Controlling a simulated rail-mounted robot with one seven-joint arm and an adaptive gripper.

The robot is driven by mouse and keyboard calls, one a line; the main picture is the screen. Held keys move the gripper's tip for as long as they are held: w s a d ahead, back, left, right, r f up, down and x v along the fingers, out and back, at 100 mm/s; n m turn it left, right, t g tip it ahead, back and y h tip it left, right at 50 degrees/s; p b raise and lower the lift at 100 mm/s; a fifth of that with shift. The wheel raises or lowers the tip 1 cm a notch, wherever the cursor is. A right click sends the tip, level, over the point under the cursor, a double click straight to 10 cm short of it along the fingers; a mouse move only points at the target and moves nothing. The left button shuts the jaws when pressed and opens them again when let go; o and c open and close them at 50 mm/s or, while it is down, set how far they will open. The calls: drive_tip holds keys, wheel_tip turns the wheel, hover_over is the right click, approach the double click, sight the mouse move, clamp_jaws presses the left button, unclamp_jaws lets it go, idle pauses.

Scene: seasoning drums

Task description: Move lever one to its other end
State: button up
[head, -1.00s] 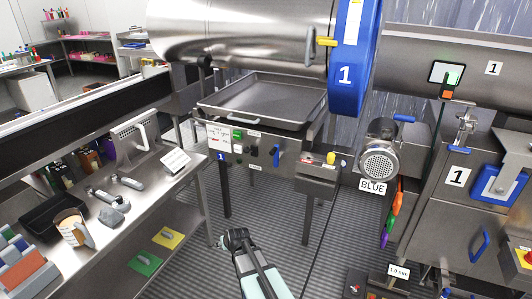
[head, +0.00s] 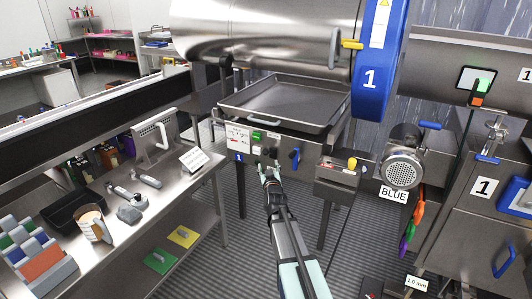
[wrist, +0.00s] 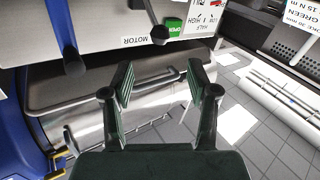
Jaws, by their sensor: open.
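The control panel (head: 248,141) marked with a blue 1 is under the tray. A blue lever (head: 295,158) hangs on its right part. Which handle is lever one, I cannot tell for certain; this blue lever is on the panel marked 1. My gripper (head: 268,172) is open and empty, just in front of the panel's lower edge and left of the blue lever. In the wrist view my gripper (wrist: 160,82) has both fingers apart with nothing between them. A blue lever (wrist: 60,22) and a dark knob (wrist: 161,35) show above them, near the MOTOR label (wrist: 146,41).
A steel tray (head: 285,100) sits above the panel, under the drum with its blue ring (head: 379,60). A bench (head: 190,205) with tools is at left.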

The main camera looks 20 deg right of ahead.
sight(266, 154)
drive_tip(key=p+x, duration=0.1)
drive_tip(key=x, duration=1.1)
clamp_jaws()
